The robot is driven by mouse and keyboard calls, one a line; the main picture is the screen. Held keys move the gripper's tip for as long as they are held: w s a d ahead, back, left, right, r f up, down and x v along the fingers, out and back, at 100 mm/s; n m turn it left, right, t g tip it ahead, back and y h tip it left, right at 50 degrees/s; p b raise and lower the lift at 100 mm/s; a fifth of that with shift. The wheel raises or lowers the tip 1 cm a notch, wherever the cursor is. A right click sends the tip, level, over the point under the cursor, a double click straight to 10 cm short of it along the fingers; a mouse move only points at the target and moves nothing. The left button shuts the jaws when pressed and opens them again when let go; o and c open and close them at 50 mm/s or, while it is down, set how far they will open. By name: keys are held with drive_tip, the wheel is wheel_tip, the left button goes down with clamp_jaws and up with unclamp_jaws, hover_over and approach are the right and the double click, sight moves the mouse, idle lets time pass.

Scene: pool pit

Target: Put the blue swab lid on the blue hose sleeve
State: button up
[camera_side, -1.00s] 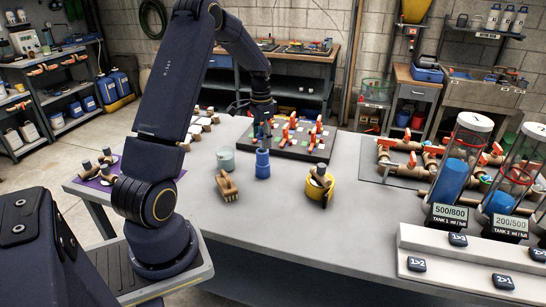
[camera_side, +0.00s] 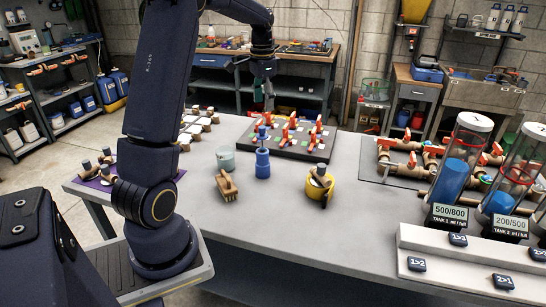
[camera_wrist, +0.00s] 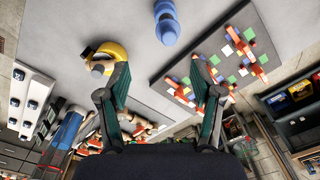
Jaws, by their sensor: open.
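The blue hose sleeve (camera_side: 263,170) stands upright on the grey table. The blue swab lid (camera_side: 262,134), with its narrow upright handle, appears to sit on top of the sleeve; the exact seating is too small to tell. My gripper (camera_side: 265,102) is above and apart from the lid. In the wrist view my gripper (camera_wrist: 160,76) has its fingers spread with nothing between them. The blue lid and sleeve show together at that view's top edge (camera_wrist: 167,24), beyond the fingertips.
A yellow holder (camera_side: 318,192), a wooden brush (camera_side: 227,186) and a pale green cup (camera_side: 221,160) stand around the sleeve. A dark board (camera_side: 318,153) with red-handled valves lies behind it. Clear tanks (camera_side: 460,150) stand at the right. The table's front is clear.

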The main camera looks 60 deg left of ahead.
drive_tip(key=s+d+r+t, duration=0.1)
drive_tip(key=s+d+r, duration=0.15)
drive_tip(key=d, duration=0.55)
drive_tip(key=s+d+r+t, duration=0.2)
drive_tip(key=s+d, duration=0.1)
drive_tip(key=d, duration=0.4)
drive_tip(key=s+d+r+t, duration=0.1)
drive_tip(key=s+d+r, duration=0.15)
drive_tip(key=d, duration=0.55)
drive_tip(key=s+d+f+t, duration=0.1)
drive_tip(key=s+d+f, duration=0.2)
drive_tip(key=s+d, duration=0.2)
drive_tip(key=shift+s+d+f, duration=0.15)
drive_tip(key=shift+s+f, duration=0.1)
drive_tip(key=shift+s, duration=0.8)
